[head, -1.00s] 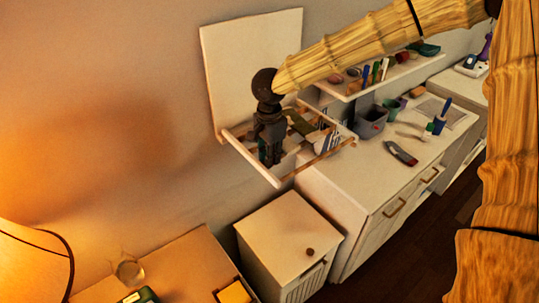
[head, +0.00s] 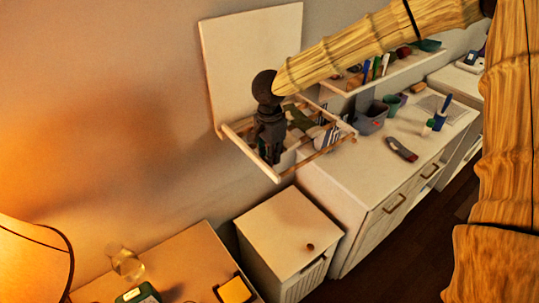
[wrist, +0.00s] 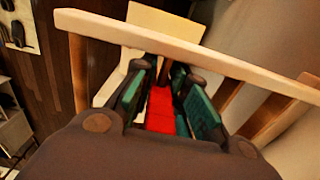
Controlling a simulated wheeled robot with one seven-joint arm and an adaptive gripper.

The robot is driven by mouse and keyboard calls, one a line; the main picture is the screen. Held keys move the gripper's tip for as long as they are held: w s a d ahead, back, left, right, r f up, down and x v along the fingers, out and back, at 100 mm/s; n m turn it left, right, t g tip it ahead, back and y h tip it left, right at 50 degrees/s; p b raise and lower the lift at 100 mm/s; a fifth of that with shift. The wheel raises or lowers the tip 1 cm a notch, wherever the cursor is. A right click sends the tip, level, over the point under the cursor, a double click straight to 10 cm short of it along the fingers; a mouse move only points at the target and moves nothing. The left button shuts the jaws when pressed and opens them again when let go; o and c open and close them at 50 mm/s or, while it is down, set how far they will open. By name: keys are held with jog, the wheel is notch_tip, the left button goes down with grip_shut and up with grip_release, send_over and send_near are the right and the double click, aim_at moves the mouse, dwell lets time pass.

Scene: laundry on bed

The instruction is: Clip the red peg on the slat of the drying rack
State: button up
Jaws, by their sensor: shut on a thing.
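The red peg (wrist: 160,106) is between the green-padded fingers of my gripper (wrist: 160,88) in the wrist view; the fingers are shut on it. In the head view my gripper (head: 268,158) points down over the left part of the wall-mounted drying rack (head: 247,152), and the peg cannot be made out there. The rack has a pale outer bar (wrist: 150,35), which crosses the wrist view beyond the fingers. A wooden slat (wrist: 78,75) shows at the left and another (wrist: 277,122) at the right. Whether the peg touches a slat cannot be told.
Cloths (head: 300,119) hang on the rack near my gripper. A shelf with several small items is behind it. A white cabinet (head: 285,238) stands below, a dresser (head: 360,185) to the right. A lamp (head: 30,255) is at the lower left.

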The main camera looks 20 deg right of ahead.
jog(key=shift+f, duration=0.1)
jog(key=o, duration=0.8)
jog(key=shift+c, duration=0.2)
notch_tip(320, 180, up, 12)
dwell(0.4)
jog(key=shift+a, duration=0.1)
